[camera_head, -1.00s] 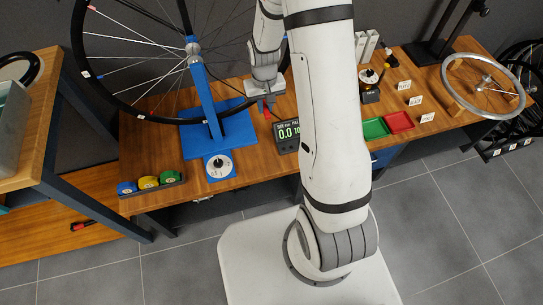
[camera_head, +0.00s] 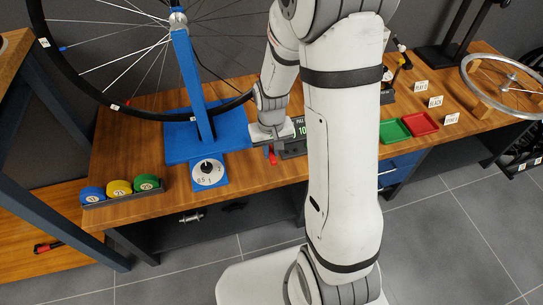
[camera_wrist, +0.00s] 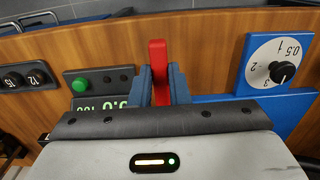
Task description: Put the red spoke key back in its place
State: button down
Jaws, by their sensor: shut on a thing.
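The red spoke key (camera_wrist: 158,72) stands between the two fingers of my gripper (camera_wrist: 160,85) in the wrist view. The fingers are shut on it, and its red end sticks out past them. In the head view a small red part of the key (camera_head: 272,158) shows below my gripper (camera_head: 268,148). My gripper is over the bench, beside the left end of the digital display (camera_head: 293,146) and right of the blue stand base. I cannot tell how high the key is above the wood.
A blue wheel stand (camera_head: 180,147) with a dial (camera_head: 208,173) is on the left. A rack (camera_head: 120,199) of blue, yellow and green round pieces sits at the bench's front left. Green (camera_head: 394,131) and red (camera_head: 420,124) trays lie right of my arm. Bare wood lies along the front edge.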

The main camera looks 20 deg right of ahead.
jog(key=shift+f+b, duration=3)
jog(key=shift+f, duration=0.85)
jog(key=c, duration=1.3)
grip_release()
jog(key=shift+r, duration=0.15)
notch_tip(320, 180, up, 8)
jog(key=p, duration=0.2)
jog(key=shift+p, duration=0.4)
notch_tip(320, 180, up, 21)
jog(key=t+p, duration=0.1)
jog(key=p, duration=1)
send_over(271, 172)
jog(key=s, duration=0.6)
jog(key=s+r+t+p, duration=0.1)
jog(key=s+r+p, duration=0.7)
jog(key=r, duration=0.5)
jog(key=shift+r+t, duration=0.3)
jog(key=shift+r, duration=0.05)
